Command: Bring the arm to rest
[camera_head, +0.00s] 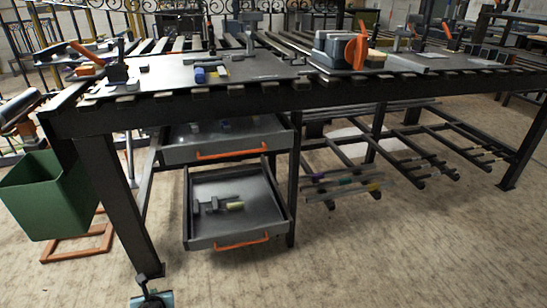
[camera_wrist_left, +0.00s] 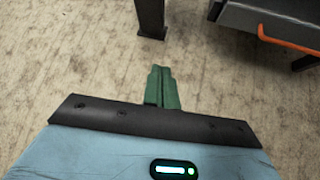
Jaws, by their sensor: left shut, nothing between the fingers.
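My left gripper (camera_head: 152,297) shows only in part at the bottom edge of the head view, near the foot of the workbench's front left leg. In the left wrist view its two green fingers (camera_wrist_left: 161,72) are together with nothing between them. They point over bare floor, apart from the dark bench leg (camera_wrist_left: 151,18) ahead. My right gripper is in neither view.
The dark workbench (camera_head: 190,101) carries tools. Below it, the lower drawer (camera_head: 228,183) is pulled open; its orange handle also shows in the wrist view (camera_wrist_left: 288,40). The front floor is clear.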

